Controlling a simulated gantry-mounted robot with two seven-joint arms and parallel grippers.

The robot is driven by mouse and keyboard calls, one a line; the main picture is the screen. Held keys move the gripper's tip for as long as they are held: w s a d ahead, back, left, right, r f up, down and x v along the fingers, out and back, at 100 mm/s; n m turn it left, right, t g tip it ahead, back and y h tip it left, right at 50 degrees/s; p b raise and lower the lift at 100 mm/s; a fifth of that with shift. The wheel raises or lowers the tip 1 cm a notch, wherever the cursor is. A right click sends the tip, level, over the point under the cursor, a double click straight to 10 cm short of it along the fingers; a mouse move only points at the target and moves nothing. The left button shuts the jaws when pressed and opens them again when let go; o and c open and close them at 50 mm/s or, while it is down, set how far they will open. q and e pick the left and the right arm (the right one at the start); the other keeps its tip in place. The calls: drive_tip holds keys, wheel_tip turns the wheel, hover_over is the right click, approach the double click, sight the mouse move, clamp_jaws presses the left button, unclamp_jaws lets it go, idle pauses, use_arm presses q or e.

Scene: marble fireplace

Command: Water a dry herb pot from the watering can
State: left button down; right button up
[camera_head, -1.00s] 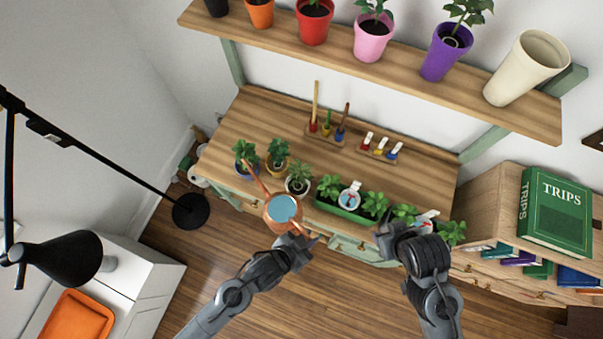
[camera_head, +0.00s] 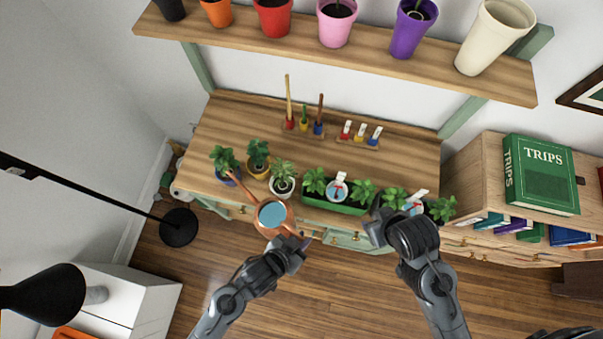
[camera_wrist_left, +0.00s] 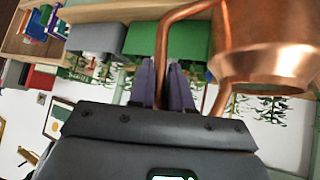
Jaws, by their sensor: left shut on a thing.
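My left gripper (camera_head: 297,243) is shut on the handle of the copper watering can (camera_head: 261,224). The left wrist view shows the fingers (camera_wrist_left: 167,85) at the handle, beside the can body (camera_wrist_left: 270,50). The can is in the air before the bench edge, with blue water inside. Its spout points up-left, its tip near the blue herb pot (camera_head: 222,180); I cannot tell whether water flows. Beside it stand a yellow pot (camera_head: 259,173), a white pot (camera_head: 283,188) and a green planter (camera_head: 335,207) with a dial. My right gripper (camera_head: 377,224) is near the planters; its jaw opening is unclear.
The wooden bench (camera_head: 235,130) carries small tools in racks behind the herbs. A shelf (camera_head: 340,55) of larger pots is above. A bookcase (camera_head: 480,165) with a green book (camera_head: 542,172) stands right. A black lamp (camera_head: 45,290) is at left. The floor before the bench is clear.

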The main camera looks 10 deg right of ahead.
sight(294, 232)
use_arm(q)
drive_tip(key=shift+w+a+r+n+g+h+p, duration=0.15)
drive_tip(key=shift+w+r+g+p, duration=0.1)
drive_tip(key=shift+r+p, duration=0.5)
drive_tip(key=shift+w+a+r+n+g+h+p, duration=0.1)
drive_tip(key=shift+w+r+n+g+h+p, duration=0.1)
drive_tip(key=shift+r+p, duration=0.45)
drive_tip(key=shift+w+a+r+g+p, duration=0.15)
drive_tip(key=shift+w+r+g+p, duration=0.15)
drive_tip(key=shift+r+p, duration=0.35)
drive_tip(key=shift+w+a+r+n+h+p, duration=0.3)
drive_tip(key=shift+w+r+n+h+p, duration=0.1)
drive_tip(key=shift+p, duration=0.1)
drive_tip(key=shift+w+a+r+g+h, duration=0.25)
drive_tip(key=shift+w+a+g, duration=0.1)
drive_tip(key=shift+w, duration=0.1)
drive_tip(key=shift+w+a+r+n+g+p, duration=0.2)
drive_tip(key=shift+w+a, duration=0.1)
drive_tip(key=shift+w, duration=0.1)
drive_tip(key=shift+w+a+r+n+g+p, duration=0.1)
drive_tip(key=shift+w+a+r+p, duration=0.1)
drive_tip(key=shift+w+a, duration=0.15)
drive_tip(key=shift+d+f, duration=0.1)
drive_tip(key=shift+s, duration=0.1)
